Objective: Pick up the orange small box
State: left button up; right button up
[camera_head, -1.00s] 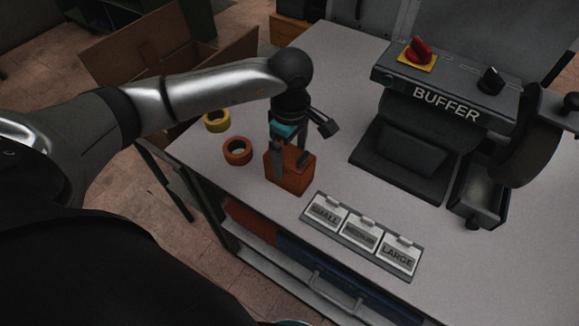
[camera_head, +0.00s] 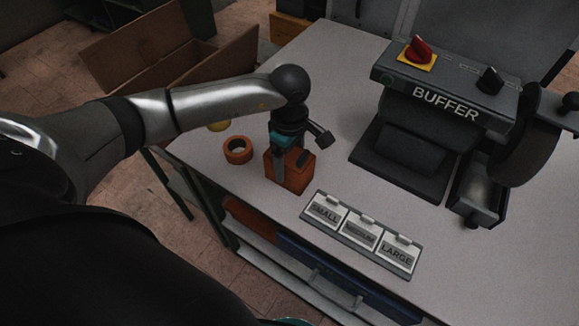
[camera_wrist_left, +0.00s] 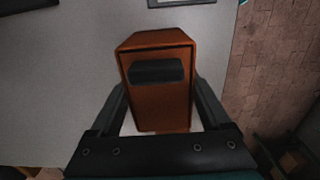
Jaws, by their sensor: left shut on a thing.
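The orange small box (camera_head: 298,180) stands on the grey table near its front left edge. My left gripper (camera_head: 293,165) comes down over it from above and is shut on it. In the left wrist view the box (camera_wrist_left: 160,103) sits between the two fingers (camera_wrist_left: 160,112), one along each side, with a dark slot in its facing side. I cannot tell whether its base is clear of the table.
An orange tape roll (camera_head: 237,150) lies left of the box, and a yellow roll (camera_head: 219,125) is partly hidden behind my arm. A SMALL/MEDIUM/LARGE label panel (camera_head: 361,236) lies in front right. The buffer machine (camera_head: 440,120) stands at right. An open cardboard box (camera_head: 170,55) is beyond the table.

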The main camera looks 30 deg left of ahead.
pick_arm(q)
jog(key=shift+c, duration=1.1)
jog(key=shift+r, duration=0.1)
